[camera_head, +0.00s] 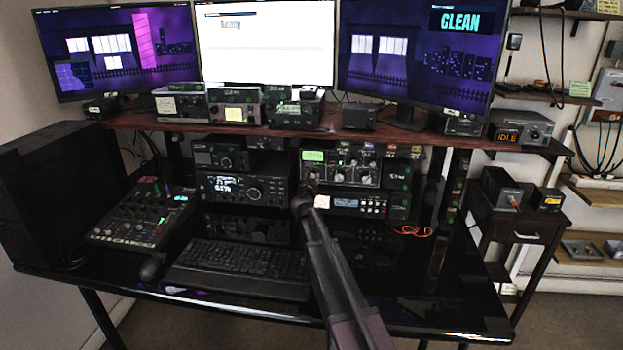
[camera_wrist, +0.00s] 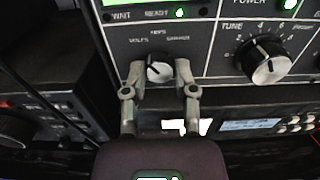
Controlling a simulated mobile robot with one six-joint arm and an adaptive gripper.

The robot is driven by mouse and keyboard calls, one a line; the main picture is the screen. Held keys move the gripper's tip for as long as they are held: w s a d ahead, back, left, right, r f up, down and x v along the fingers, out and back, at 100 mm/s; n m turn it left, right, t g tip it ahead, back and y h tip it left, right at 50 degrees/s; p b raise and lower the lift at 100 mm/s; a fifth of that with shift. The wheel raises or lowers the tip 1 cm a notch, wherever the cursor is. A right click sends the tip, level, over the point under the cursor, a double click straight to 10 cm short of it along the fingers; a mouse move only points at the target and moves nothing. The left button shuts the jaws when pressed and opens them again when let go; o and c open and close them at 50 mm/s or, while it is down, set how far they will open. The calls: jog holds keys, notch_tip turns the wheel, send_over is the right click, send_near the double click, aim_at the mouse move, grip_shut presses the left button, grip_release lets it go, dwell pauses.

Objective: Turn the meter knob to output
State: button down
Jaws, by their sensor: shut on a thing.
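The meter knob (camera_wrist: 158,71) is a small round knob with a pale face, on a grey tuner panel (camera_wrist: 208,60) below a green display. Small labels arc above it; the left one reads like VOLTS, and the right one is blurred. Its pointer direction is hard to tell. My gripper (camera_wrist: 159,67) has one finger on each side of the knob and is shut on it. In the head view my gripper (camera_head: 306,195) is at the lower left of the tuner (camera_head: 342,168), and the meter knob cannot be made out there.
A larger tune knob (camera_wrist: 265,61) is to the right on the same panel. A device with a blue display (camera_head: 346,203) sits just below the tuner. Other radios (camera_head: 245,188) stand to the left, and a keyboard (camera_head: 240,262) lies in front on the desk.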

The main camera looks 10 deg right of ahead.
jog(key=shift+m, duration=0.4)
jog(key=m, duration=0.3)
jog(key=shift+w+m, duration=0.1)
jog(key=shift+m, duration=0.2)
jog(key=m, duration=0.8)
jog(key=shift+m, duration=1.7)
jog(key=shift+c, duration=2)
grip_release()
